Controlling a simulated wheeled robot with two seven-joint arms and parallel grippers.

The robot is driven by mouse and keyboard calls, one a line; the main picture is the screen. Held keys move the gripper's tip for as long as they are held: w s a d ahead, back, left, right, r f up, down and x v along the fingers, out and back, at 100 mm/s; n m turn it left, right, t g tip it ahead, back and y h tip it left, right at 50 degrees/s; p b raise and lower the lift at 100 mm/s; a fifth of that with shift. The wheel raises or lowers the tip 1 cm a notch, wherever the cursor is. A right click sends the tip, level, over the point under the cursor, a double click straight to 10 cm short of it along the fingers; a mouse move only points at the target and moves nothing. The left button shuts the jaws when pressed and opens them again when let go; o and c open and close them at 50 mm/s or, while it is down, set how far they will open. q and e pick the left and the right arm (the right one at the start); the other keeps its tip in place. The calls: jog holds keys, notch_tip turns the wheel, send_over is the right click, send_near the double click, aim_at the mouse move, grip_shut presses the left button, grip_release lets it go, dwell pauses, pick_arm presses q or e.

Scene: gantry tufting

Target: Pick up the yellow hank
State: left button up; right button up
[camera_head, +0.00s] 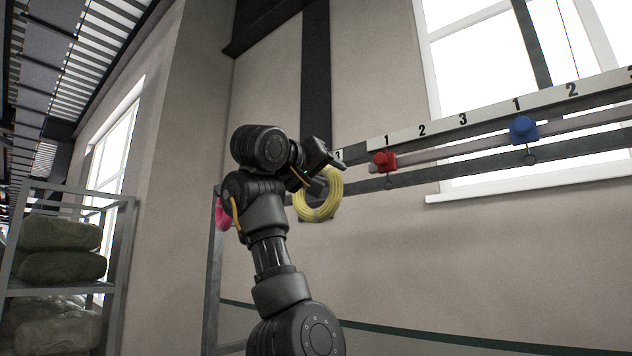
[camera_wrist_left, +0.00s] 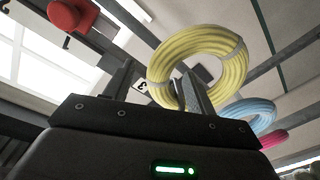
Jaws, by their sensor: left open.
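The yellow hank (camera_head: 319,214) is a coiled ring hanging at the wall rail in the middle of the head view. In the left wrist view the yellow hank (camera_wrist_left: 232,72) is a large ring in the upper middle, with a pale tie at its right. My left gripper (camera_head: 328,172) is open, with its fingers at the hank's upper part in the head view. In the left wrist view the left gripper (camera_wrist_left: 157,84) has its right finger overlapping the ring's lower left, and its left finger is outside the ring. I cannot tell if they touch. My right gripper is out of view.
A blue hank (camera_wrist_left: 249,113) and a pink hank (camera_wrist_left: 273,137) hang beyond the yellow one. A red clamp-like block (camera_head: 383,161) and a blue one (camera_head: 523,130) sit on the rail, below a numbered white strip (camera_head: 440,127). A shelf with sacks (camera_head: 60,250) stands left.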

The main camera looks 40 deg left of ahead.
aim_at(331, 170)
pick_arm(q)
jog(key=w, duration=0.1)
jog(key=w+p, duration=0.1)
jog(key=shift+w+a, duration=0.2)
jog(key=shift+w, duration=0.2)
jog(key=shift+s, duration=0.25)
jog(key=shift+c, duration=0.6)
jog(key=shift+w, duration=0.1)
jog(key=c, duration=1)
jog(key=shift+o, duration=0.2)
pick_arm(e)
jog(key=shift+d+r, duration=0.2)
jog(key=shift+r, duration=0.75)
